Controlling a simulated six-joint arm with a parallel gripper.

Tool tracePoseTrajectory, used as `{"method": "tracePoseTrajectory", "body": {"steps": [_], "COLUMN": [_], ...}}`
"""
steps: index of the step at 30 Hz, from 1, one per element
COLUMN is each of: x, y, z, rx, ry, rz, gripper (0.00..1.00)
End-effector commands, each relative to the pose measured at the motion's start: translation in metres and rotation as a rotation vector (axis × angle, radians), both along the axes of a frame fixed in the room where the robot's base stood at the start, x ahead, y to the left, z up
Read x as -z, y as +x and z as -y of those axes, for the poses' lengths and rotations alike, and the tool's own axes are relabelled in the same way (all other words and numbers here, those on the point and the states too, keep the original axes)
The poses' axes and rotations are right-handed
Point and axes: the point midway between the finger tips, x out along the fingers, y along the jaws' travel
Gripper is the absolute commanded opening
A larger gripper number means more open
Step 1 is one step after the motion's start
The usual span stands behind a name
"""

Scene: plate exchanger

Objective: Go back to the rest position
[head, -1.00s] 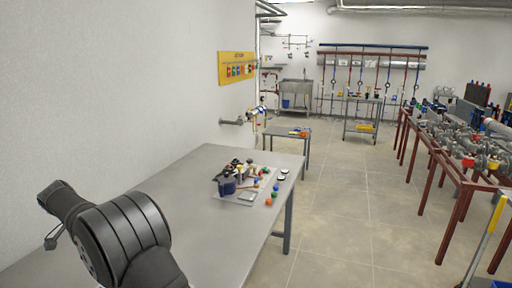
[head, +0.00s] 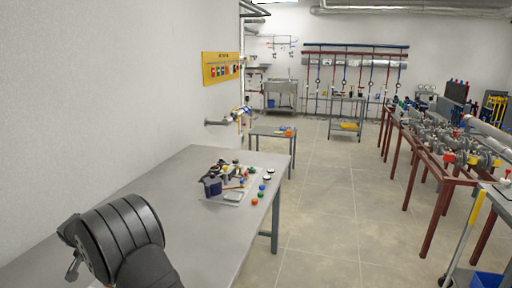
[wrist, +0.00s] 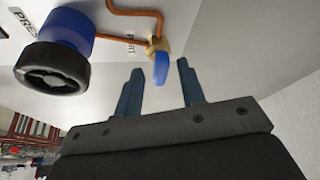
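My gripper (wrist: 160,88) shows in the wrist view with its two blue-grey fingers apart and nothing between them. In the wrist view, a blue cylinder with a black ribbed knob (wrist: 55,65) is at the upper left, on a white panel with printed letters. A copper-coloured pipe (wrist: 135,15) and a small brass valve with a blue handle (wrist: 160,65) are near the fingertips in the picture; I cannot tell how far away they are.
A grey table (head: 150,225) runs along the left wall. A tray (head: 232,197) with tools, a dark blue container and several coloured caps stands on it. A small table (head: 272,132) is behind. Red-framed pipework (head: 440,150) and a cart (head: 490,200) are at right. The middle floor is clear.

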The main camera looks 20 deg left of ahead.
Motion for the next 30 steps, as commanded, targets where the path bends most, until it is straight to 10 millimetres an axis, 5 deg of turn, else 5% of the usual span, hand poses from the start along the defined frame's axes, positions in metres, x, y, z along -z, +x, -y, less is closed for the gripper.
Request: {"method": "tracePoseTrajectory", "body": {"steps": [15, 30], "x": [-0.0008, -0.0003], "y": [0.0026, 0.0026], "z": [0.0036, 0.0041], "rx": [-0.335, -0.431], "ry": [0.002, 0.001], "rz": [0.001, 0.001], "gripper": [0.36, 0.36]}}
